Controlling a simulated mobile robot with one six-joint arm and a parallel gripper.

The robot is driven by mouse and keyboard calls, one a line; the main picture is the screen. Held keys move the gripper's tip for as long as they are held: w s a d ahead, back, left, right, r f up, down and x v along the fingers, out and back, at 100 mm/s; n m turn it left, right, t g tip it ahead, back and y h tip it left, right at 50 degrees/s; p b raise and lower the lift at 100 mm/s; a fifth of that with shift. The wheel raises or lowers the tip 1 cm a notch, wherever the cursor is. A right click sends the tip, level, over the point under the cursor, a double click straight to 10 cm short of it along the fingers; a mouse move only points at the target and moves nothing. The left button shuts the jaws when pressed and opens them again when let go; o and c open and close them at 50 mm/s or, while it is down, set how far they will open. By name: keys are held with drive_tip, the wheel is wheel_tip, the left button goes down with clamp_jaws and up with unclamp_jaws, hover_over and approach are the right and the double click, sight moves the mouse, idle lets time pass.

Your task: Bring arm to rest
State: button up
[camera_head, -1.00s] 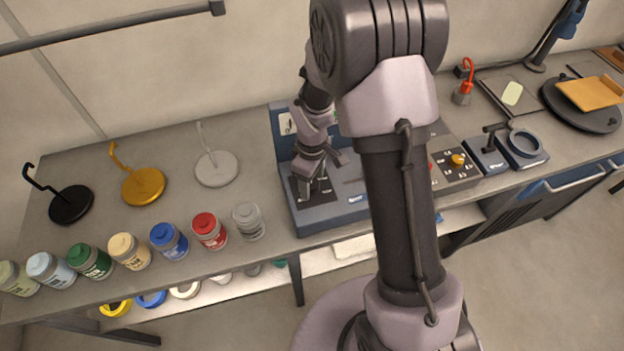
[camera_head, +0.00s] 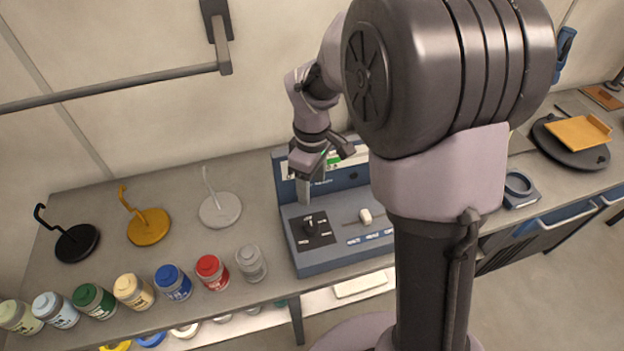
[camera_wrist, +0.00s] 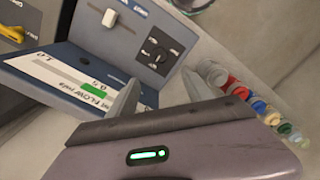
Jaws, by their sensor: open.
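My gripper (camera_head: 322,172) is raised in front of the upright back panel of a blue-grey control box (camera_head: 350,263) on the bench. Its jaws are open with nothing between them. In the wrist view the two fingers (camera_wrist: 158,97) show apart, with the box beyond them. The box has a black knob (camera_head: 309,228) on a dark plate and a white slider (camera_head: 366,215) in a slot. Both also show in the wrist view, the knob (camera_wrist: 157,55) and the slider (camera_wrist: 109,18). The gripper is apart from the knob and the slider.
Black (camera_head: 77,243), yellow (camera_head: 149,227) and white (camera_head: 220,210) hook stands are on the left of the bench. Several paint jars, including a red one (camera_head: 212,272), line the front edge. A wall rail (camera_head: 110,90) is at upper left. A turntable (camera_head: 570,150) stands at far right.

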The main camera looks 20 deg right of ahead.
idle(0.3)
drive_tip(key=s+a+m+t+y+b, duration=0.1)
drive_tip(key=s+a+m+t+b, duration=0.1)
drive_tip(key=s+m+b, duration=0.4)
drive_tip(key=s+a+f+m+t+y+b, duration=0.1)
drive_tip(key=s+a+m+t+b, duration=0.1)
drive_tip(key=s+m+b, duration=0.5)
drive_tip(key=s+t+b, duration=0.1)
drive_tip(key=s+b, duration=0.2)
drive_tip(key=s, duration=0.3)
drive_tip(key=shift+s+m+t, duration=0.25)
drive_tip(key=shift+m+t, duration=0.05)
drive_tip(key=shift+t, duration=0.1)
drive_tip(key=shift+f, duration=0.1)
